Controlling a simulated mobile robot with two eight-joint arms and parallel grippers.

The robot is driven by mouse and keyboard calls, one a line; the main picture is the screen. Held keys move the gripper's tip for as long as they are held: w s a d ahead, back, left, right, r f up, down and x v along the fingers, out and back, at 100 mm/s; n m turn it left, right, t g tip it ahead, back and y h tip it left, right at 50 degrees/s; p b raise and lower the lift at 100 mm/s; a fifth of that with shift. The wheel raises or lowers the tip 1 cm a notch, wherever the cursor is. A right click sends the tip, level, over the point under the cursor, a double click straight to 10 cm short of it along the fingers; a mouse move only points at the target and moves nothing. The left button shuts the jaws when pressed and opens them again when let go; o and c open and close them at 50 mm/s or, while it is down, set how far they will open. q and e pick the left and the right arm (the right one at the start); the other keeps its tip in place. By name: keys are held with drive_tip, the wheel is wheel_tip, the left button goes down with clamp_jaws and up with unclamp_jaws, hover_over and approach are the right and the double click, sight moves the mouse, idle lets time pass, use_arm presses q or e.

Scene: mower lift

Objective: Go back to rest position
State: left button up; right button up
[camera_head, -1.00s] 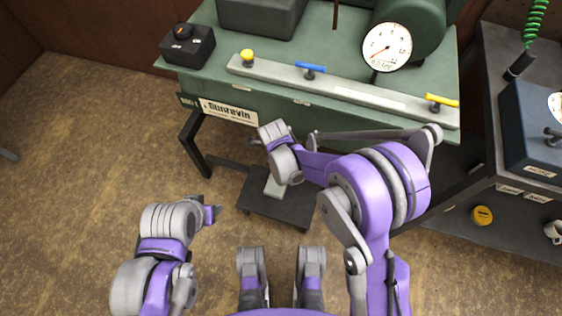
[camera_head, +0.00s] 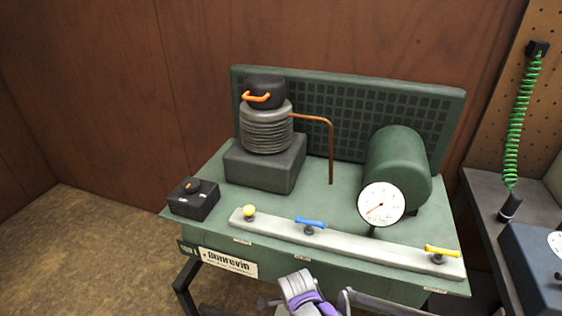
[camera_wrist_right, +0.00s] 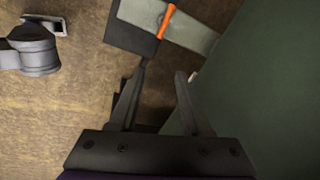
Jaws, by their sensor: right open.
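My right gripper (camera_wrist_right: 163,78) is open in the right wrist view, with nothing between its two dark fingers. Beyond its fingertips lies a dark platform (camera_wrist_right: 128,37) near the floor, with a grey bar (camera_wrist_right: 196,37) and an orange handle (camera_wrist_right: 167,21). A green surface (camera_wrist_right: 270,90) fills the right side of that view, close to the right finger. In the head view my right wrist shows at the bottom edge, in front of the green bench (camera_head: 330,262). My left gripper is not seen in the head view.
On the bench stand a black box with an orange knob (camera_head: 193,199), a ribbed grey cylinder (camera_head: 266,128), a green tank (camera_head: 398,165) and a dial gauge (camera_head: 382,203). A rail (camera_head: 350,240) carries yellow and blue handles. A blue box (camera_head: 535,275) stands right. Floor (camera_head: 80,245) is clear at left.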

drive_tip(key=s+d+r+n+t, duration=0.1)
drive_tip(key=s+d+r+n, duration=0.4)
drive_tip(key=s+d+n, duration=0.35)
drive_tip(key=s+d+r+n+t, duration=0.1)
drive_tip(key=s+d+r+n, duration=0.45)
drive_tip(key=s+n, duration=0.45)
use_arm(q)
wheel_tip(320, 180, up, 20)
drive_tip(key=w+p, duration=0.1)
drive_tip(key=p, duration=1.7)
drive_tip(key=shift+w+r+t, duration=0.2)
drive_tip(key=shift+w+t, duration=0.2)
use_arm(e)
wheel_tip(320, 180, up, 20)
drive_tip(key=t, duration=0.1)
drive_tip(key=shift+w+a+r+m, duration=0.15)
drive_tip(key=shift+w+a+m, duration=0.15)
drive_tip(key=shift+w+m, duration=0.05)
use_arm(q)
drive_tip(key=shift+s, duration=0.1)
use_arm(e)
drive_tip(key=shift+s, duration=0.1)
